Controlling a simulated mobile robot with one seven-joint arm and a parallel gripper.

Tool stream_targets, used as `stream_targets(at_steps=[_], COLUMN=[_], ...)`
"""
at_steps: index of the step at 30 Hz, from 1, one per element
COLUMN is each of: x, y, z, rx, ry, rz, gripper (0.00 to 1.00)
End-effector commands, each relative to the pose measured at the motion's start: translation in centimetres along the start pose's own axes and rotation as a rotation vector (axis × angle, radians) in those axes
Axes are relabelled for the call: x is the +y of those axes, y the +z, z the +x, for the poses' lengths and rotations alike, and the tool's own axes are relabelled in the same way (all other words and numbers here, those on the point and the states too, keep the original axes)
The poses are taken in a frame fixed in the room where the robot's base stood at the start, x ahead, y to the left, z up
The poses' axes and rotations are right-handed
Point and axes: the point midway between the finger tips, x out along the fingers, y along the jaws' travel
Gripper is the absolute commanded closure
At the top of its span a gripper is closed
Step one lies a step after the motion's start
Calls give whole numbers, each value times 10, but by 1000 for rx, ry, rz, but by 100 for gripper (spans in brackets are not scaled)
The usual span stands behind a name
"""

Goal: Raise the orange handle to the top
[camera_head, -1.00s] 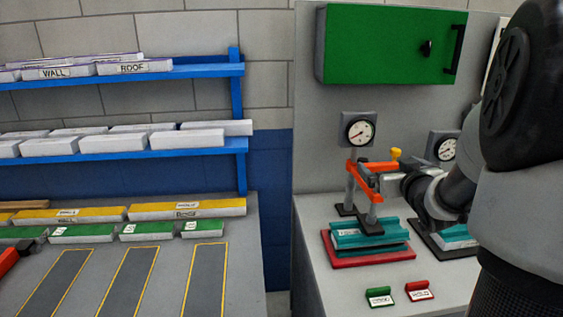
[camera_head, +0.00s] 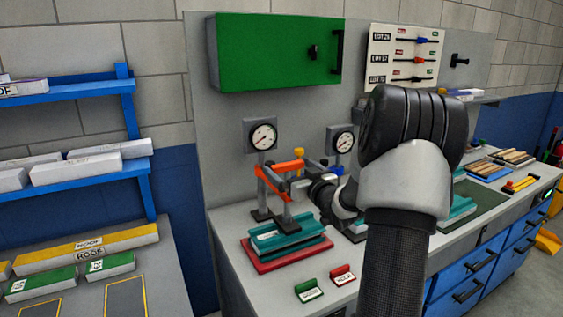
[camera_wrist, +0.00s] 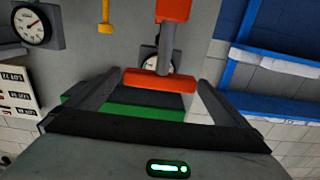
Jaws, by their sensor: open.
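The orange handle (camera_head: 272,183) is a bar frame on the front left press, below a round gauge and above a teal block on a red base. My gripper (camera_head: 303,188) is at the right side of the handle, partly hidden by my wrist. In the wrist view the orange crossbar (camera_wrist: 148,80) lies between the tips of my open gripper (camera_wrist: 160,85), with a gap to each finger. A grey post and an orange block show beyond it. I cannot tell whether any finger touches the handle.
A second press with its own gauge (camera_head: 341,139) stands close to the right, partly behind my arm. A green cabinet (camera_head: 270,52) hangs above. Green (camera_head: 308,290) and red (camera_head: 342,275) tags sit on the front of the bench. Blue shelves (camera_head: 100,170) stand left.

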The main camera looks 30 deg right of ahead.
Motion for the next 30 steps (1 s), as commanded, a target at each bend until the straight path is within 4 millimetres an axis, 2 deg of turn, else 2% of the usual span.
stream_targets(at_steps=[3, 9, 21, 30], x=[0, 0, 0, 0], y=[0, 0, 0, 0], z=[24, 48, 56, 55], rx=[-1, 0, -1, -1], ry=[-1, -1, 1, 1], rz=[1, -1, -1, -1], gripper=[0, 0, 0, 51])
